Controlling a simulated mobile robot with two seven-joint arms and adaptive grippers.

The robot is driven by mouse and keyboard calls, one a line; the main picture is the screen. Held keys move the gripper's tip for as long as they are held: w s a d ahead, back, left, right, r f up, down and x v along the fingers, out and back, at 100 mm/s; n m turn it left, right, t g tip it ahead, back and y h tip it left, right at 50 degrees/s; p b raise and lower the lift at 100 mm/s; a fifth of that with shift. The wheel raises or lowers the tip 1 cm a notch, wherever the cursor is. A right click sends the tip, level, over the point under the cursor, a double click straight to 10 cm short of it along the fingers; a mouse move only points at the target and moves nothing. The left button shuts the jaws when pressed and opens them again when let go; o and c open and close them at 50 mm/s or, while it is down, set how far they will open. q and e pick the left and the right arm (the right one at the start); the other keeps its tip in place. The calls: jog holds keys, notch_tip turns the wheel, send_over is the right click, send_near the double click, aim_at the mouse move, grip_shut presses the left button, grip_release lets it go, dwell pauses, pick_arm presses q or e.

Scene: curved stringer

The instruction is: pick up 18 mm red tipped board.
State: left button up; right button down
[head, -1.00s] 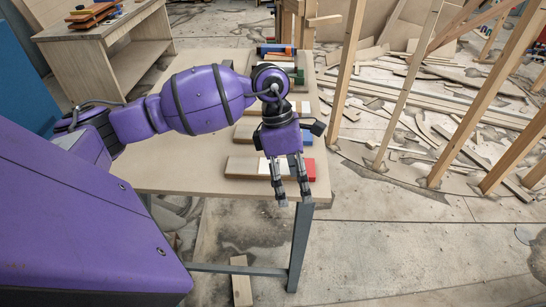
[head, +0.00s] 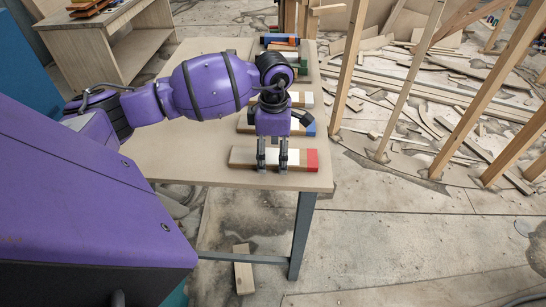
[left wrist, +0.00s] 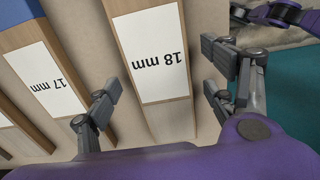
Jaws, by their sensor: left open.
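The 18 mm red tipped board (head: 243,157) lies flat near the table's front edge, with a white label and its red tip (head: 312,160) at the right end. In the left wrist view its label (left wrist: 152,50) reads "18 mm"; the red tip does not show there. My left gripper (head: 272,168) is open and pointing down at the label part of the board. In the left wrist view the fingers of my left gripper (left wrist: 162,95) stand apart on either side of the board, not visibly touching it.
The 17 mm board (left wrist: 53,80) lies beside it, with a gap; several more tipped boards lie farther back on the table (head: 180,165). A wooden bench (head: 95,45) stands back left. Upright timber posts (head: 349,65) stand to the right, past the table.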

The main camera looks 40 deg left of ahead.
pick_arm(q)
jog(key=shift+c, duration=0.6)
jog(key=c, duration=1.3)
jog(key=shift+r, duration=0.15)
jog(key=shift+c, duration=0.2)
